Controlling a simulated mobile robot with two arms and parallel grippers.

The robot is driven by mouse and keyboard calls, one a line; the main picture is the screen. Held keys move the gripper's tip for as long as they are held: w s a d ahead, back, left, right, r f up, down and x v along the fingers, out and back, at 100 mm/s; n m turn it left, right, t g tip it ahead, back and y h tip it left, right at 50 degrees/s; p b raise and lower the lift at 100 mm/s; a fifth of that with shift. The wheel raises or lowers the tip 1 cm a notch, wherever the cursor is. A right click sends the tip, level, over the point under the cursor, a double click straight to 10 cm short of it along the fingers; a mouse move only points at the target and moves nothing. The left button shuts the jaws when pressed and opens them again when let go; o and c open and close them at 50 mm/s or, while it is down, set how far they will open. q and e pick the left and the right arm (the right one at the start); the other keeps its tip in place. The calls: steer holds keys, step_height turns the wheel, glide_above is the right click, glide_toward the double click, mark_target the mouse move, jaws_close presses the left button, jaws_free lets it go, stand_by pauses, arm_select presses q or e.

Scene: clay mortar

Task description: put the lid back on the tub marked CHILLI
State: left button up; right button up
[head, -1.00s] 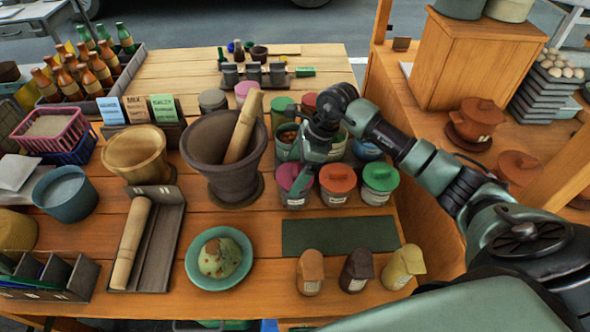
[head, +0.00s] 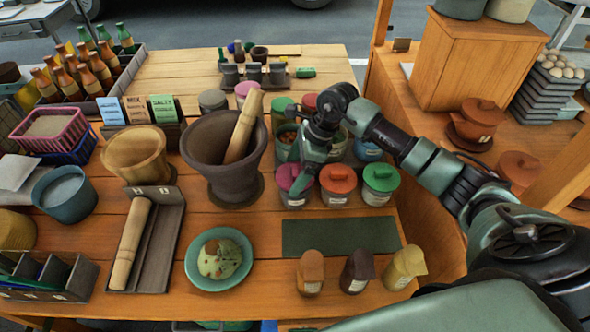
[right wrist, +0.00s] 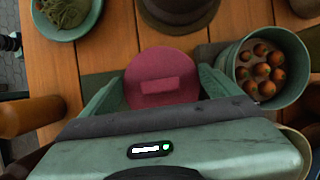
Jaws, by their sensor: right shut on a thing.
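My right gripper (head: 300,180) is shut on a magenta lid (head: 288,178) at a clear tub (head: 294,201) in the front row. In the right wrist view the lid (right wrist: 162,70) lies between the two fingers. I cannot tell whether it rests on the tub or is just above it. Behind it an open tub (head: 284,151) is partly hidden by my gripper; the right wrist view shows round red-brown things in this open tub (right wrist: 281,103). The tub labels are too small to read, so I cannot tell which is CHILLI. My left gripper is not in view.
Tubs with orange (head: 338,179) and green (head: 381,178) lids stand right of the magenta one. A dark mortar with pestle (head: 222,160) stands to the left. A flat green mat (head: 339,236) lies in front, bare. Several shakers (head: 357,272) stand at the front edge.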

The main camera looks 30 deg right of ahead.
steer(key=shift+f+b, duration=0.2)
steer(key=shift+b, duration=0.4)
stand_by(0.7)
stand_by(0.4)
steer(key=o, duration=1)
steer(key=shift+o, duration=0.2)
steer(key=shift+r+p, duration=1.8)
steer(key=shift+r, duration=1.75)
